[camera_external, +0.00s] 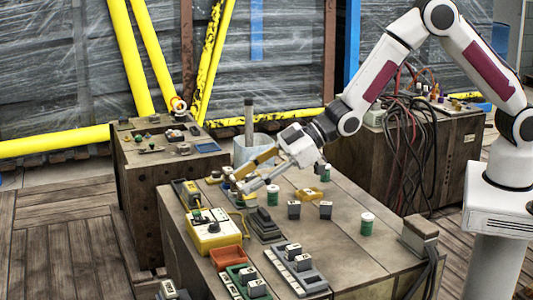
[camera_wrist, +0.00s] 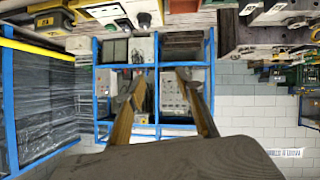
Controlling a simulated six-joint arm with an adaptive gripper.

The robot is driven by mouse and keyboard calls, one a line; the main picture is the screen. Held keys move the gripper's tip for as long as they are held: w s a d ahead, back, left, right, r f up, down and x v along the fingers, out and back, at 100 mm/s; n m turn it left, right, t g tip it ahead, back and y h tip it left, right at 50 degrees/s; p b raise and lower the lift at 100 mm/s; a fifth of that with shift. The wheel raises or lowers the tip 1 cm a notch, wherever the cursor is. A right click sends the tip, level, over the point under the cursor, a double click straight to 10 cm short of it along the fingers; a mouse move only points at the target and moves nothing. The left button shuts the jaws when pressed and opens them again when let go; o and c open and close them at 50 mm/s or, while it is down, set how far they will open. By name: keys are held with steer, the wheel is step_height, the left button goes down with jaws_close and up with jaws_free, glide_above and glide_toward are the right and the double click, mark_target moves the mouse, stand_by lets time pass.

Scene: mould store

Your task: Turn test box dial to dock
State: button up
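The test box (camera_external: 212,238) is a yellow box with a pale top panel at the left front edge of the wooden bench. Small dark knobs and a green spot show on its panel; the dial's setting is too small to read. My gripper (camera_external: 237,181) reaches in from the right, above and behind the test box and apart from it. Its two fingers are spread with nothing visible between them. In the wrist view, my gripper (camera_wrist: 156,82) also shows its fingers apart; I cannot tell for sure whether the test box is in that view.
An orange tray (camera_external: 226,258), a green-based block holder (camera_external: 244,281) and a grey holder (camera_external: 297,270) stand near the test box. Several green-and-white jars, including one at the right (camera_external: 367,223), stand on the bench. A blue-framed rack (camera_wrist: 157,132) shows beyond the fingers.

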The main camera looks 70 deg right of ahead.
step_height(320, 180, up, 2)
steer(key=d+r+m+t, duration=0.1)
steer(key=d+m, duration=0.2)
glide_toward(217, 221)
steer(key=shift+a+f, duration=0.1)
steer(key=shift+f, duration=0.1)
stand_by(0.3)
steer(key=shift+w+a+f, duration=0.1)
steer(key=shift+w, duration=0.05)
stand_by(0.3)
steer(key=shift+x, duration=3.65)
jaws_close()
